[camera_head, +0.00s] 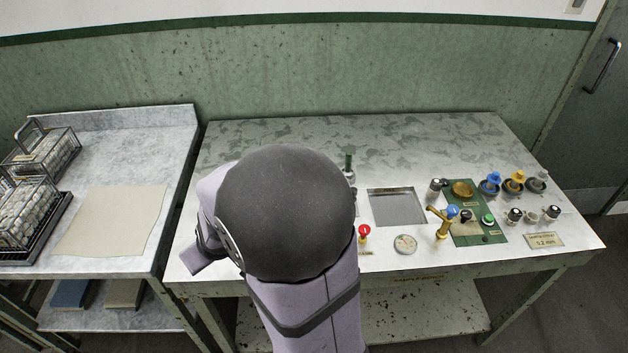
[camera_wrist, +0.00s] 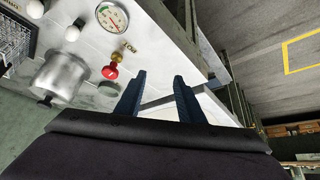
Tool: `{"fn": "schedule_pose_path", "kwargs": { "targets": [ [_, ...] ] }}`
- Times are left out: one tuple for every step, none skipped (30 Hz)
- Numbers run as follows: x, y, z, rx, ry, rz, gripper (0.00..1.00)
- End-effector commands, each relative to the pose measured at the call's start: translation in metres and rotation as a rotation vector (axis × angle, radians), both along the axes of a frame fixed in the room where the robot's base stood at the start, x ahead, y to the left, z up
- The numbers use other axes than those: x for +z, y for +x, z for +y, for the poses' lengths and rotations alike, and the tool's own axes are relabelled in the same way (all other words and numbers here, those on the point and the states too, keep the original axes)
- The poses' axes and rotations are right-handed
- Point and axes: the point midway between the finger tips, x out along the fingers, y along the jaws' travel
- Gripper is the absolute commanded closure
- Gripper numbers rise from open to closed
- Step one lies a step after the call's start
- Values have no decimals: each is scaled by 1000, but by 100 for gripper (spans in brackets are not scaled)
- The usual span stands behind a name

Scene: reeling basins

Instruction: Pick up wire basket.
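Two wire baskets filled with pale, lumpy pieces stand at the left edge of the head view. The rear wire basket (camera_head: 62,133) has a raised handle. The front wire basket (camera_head: 52,183) sits on a dark tray (camera_head: 52,228) and is cut off by the picture edge. A piece of dark wire mesh with pale contents (camera_wrist: 14,42) shows at the left edge of the wrist view; I cannot tell which basket it is. My gripper (camera_wrist: 160,78) is open, its two dark blue fingers apart with nothing between them. In the head view my arm hides it.
A beige sheet (camera_head: 112,220) lies on the left table, right of the baskets. The right bench has a recessed basin (camera_head: 397,207), a brass tap (camera_head: 442,222), knobs and a gauge (camera_head: 405,243). In the wrist view, a metal pot (camera_wrist: 62,75) and red knob (camera_wrist: 110,72) are left of my fingers.

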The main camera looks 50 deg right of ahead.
Motion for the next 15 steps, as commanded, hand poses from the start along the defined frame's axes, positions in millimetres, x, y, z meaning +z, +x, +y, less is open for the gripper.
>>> {"fn": "schedule_pose_path", "kwargs": {
  "targets": [
    [15, 14, -30, -107, -10, -62, 65],
    [18, 23, -51, -184, -14, -106, 65],
    [23, 31, -80, -293, -22, -165, 65],
    [27, 34, -103, -374, -31, -207, 65],
    [32, 36, -125, -451, -43, -247, 65],
    [38, 34, -155, -551, -61, -297, 65],
    [43, 32, -176, -620, -79, -333, 65],
    [47, 28, -196, -686, -97, -366, 65],
    [53, 20, -220, -769, -124, -406, 65],
    [56, 14, -237, -824, -144, -434, 65],
    [57, 8, -252, -872, -166, -460, 65],
    [54, -1, -268, -922, -197, -492, 65],
    [50, -4, -275, -938, -219, -513, 65],
    [47, -6, -278, -940, -236, -530, 65],
    [45, -4, -277, -928, -247, -542, 65]
  ]
}}
